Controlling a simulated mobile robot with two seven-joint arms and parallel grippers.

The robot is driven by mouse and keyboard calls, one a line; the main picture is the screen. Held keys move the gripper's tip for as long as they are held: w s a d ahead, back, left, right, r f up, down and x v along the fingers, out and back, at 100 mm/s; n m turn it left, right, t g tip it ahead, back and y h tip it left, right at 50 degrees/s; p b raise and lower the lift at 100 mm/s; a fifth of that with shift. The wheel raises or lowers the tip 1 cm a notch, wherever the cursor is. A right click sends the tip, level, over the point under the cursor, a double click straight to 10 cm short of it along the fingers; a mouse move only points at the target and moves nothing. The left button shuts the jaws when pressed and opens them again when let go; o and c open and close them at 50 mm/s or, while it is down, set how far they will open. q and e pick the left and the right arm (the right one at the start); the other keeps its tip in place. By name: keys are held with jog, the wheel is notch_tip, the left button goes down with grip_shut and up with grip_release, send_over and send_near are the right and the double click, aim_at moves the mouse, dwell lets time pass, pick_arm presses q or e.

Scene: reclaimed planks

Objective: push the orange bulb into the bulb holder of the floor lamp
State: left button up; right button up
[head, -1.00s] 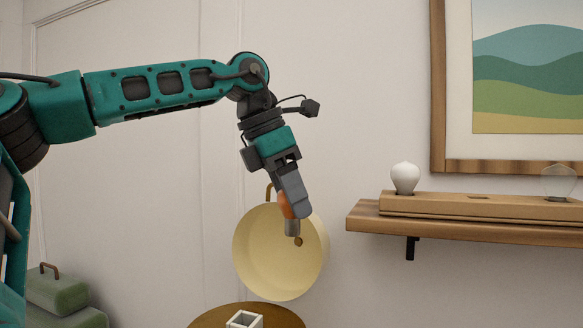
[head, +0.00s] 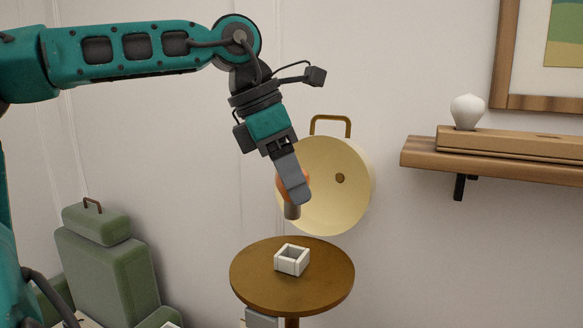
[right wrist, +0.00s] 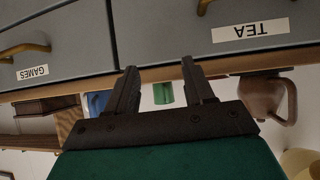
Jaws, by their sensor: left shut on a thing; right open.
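The orange bulb (head: 279,184) is mostly hidden behind the fingers of my left gripper (head: 299,192), which is shut on it. I take this to be the bulb holder and the floor lamp. The bulb hangs above the holder with a clear gap between them. My right gripper (right wrist: 160,85) is open in the right wrist view, with nothing between its fingers.
A cream dish (head: 345,205) is behind the bulb against the wall. A shelf (head: 430,155) at right carries a white bulb (head: 467,111) on a wooden block. Green cases (head: 105,265) stand at lower left. The right wrist view shows grey drawers (right wrist: 170,25) and a brown mug (right wrist: 265,97).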

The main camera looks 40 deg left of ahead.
pick_arm(q)
jog(key=shift+f, duration=0.65)
jog(key=shift+f+b, duration=2.4)
jog(key=shift+f, duration=0.65)
jog(key=shift+f+b, duration=0.5)
jog(key=shift+f, duration=0.1)
jog(key=o, duration=1.1)
jog(key=p+v, duration=0.1)
jog(key=v, duration=1.2)
jog(key=shift+p, duration=0.3)
